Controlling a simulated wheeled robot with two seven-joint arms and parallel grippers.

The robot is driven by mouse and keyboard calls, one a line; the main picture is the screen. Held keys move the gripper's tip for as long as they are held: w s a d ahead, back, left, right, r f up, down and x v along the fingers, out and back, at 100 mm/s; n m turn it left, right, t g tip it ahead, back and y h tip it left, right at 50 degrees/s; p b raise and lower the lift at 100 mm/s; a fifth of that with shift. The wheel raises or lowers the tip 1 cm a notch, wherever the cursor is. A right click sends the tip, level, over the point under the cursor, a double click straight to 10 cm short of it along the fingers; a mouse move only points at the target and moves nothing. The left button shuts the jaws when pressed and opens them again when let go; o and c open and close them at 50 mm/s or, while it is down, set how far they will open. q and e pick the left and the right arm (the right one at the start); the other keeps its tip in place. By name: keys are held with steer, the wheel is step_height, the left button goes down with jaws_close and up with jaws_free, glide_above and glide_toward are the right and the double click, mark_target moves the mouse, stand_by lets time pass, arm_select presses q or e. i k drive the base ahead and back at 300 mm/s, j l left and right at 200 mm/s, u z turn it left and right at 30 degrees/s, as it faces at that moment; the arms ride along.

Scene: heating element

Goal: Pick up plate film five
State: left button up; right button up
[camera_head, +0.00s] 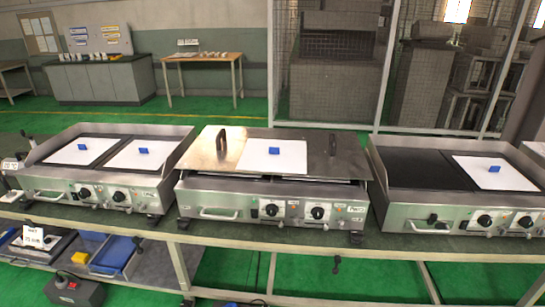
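Several white plate films with small blue tabs lie on the heating units; I see no numbers on them. Two films (70,155) (130,160) lie side by side on the left unit. Another film (262,160) lies on the metal lid of the middle unit. One film (500,178) lies on the right half of the right unit. A further white sheet (537,147) is cut by the right picture edge. I cannot tell which film is five. Neither of my grippers is in view.
The left unit (55,185), middle unit (240,205) and right unit (410,210) stand on a long bench (270,240). The middle lid has two upright dark handles (221,142) (333,144). The right unit's left half is bare.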

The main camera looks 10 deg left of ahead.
mark_target(258, 154)
steer(key=i+l+u, duration=0.1)
steer(key=i, duration=0.6)
steer(key=i+l+u, duration=0.15)
steer(key=i, duration=0.55)
steer(key=u, duration=1.45)
steer(key=l, duration=0.1)
